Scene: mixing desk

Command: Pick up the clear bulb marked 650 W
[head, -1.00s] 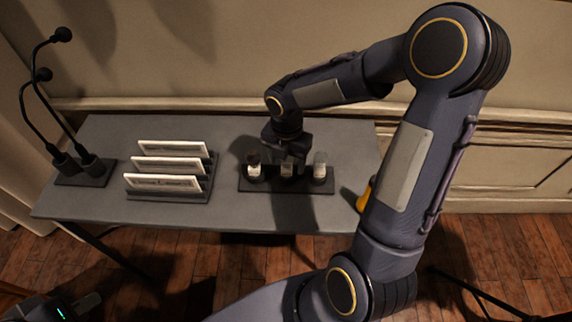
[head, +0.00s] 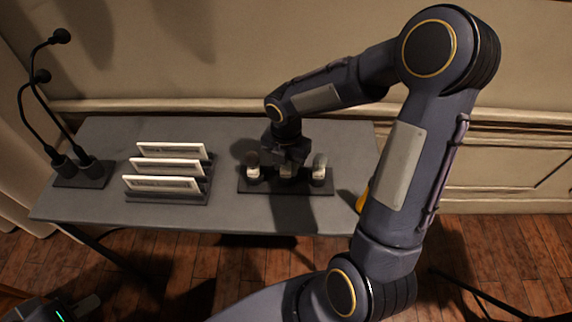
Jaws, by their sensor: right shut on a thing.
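Three small bulbs with pale labels stand upright in a row in a dark holder (head: 290,188): a left bulb (head: 253,172), a middle bulb (head: 286,172) and a right bulb (head: 319,171). The labels are too small to read, so I cannot tell which says 650 W. My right gripper (head: 288,163) points down from above and is shut on the middle bulb, hiding its upper part. The middle bulb still appears to be in the holder. My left gripper (head: 84,306) shows only partly at the bottom left corner, away from the desk, and its jaws are unclear.
The grey desk (head: 230,210) also carries a rack (head: 168,197) with three white cards left of the holder, and two gooseneck microphones (head: 60,163) at the far left. The desk front is clear.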

